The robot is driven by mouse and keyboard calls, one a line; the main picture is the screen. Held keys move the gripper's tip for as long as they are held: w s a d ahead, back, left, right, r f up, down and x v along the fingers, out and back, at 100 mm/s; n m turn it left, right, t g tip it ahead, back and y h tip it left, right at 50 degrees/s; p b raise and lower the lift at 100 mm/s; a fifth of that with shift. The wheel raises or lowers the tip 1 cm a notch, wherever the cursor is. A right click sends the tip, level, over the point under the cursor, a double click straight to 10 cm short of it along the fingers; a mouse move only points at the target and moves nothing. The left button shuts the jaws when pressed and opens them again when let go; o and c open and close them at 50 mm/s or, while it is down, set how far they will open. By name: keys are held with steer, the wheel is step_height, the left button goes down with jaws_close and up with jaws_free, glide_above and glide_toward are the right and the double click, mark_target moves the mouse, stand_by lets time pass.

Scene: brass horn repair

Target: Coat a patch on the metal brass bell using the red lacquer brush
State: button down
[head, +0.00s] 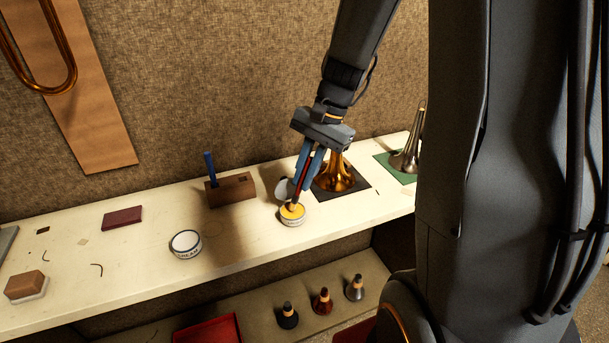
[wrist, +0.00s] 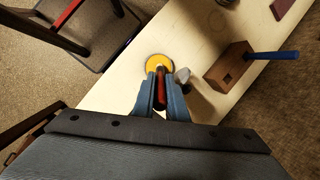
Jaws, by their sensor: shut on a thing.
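My gripper (head: 304,176) is shut on the red lacquer brush (head: 303,178), which points down at a small open jar (head: 292,221) with yellow contents. The brush's lower end is at the jar's mouth; I cannot tell how deep it reaches. In the wrist view the red handle (wrist: 161,90) sits between the blue fingers (wrist: 162,94), with the yellow jar (wrist: 158,63) just beyond. The brass bell (head: 341,177) stands flared end down on a dark mat (head: 359,187), right of and behind the jar. My gripper partly hides its left side.
A wooden block (head: 231,190) holds a blue-handled tool (head: 209,167) upright. A white labelled jar (head: 186,245) stands left of the yellow one. A silver bell (head: 407,156) stands on a green mat (head: 384,161). A pale lid-like thing (head: 282,190) is beside the yellow jar.

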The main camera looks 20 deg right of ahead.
steer(key=shift+r+p, duration=2.75)
steer(key=shift+r, duration=0.5)
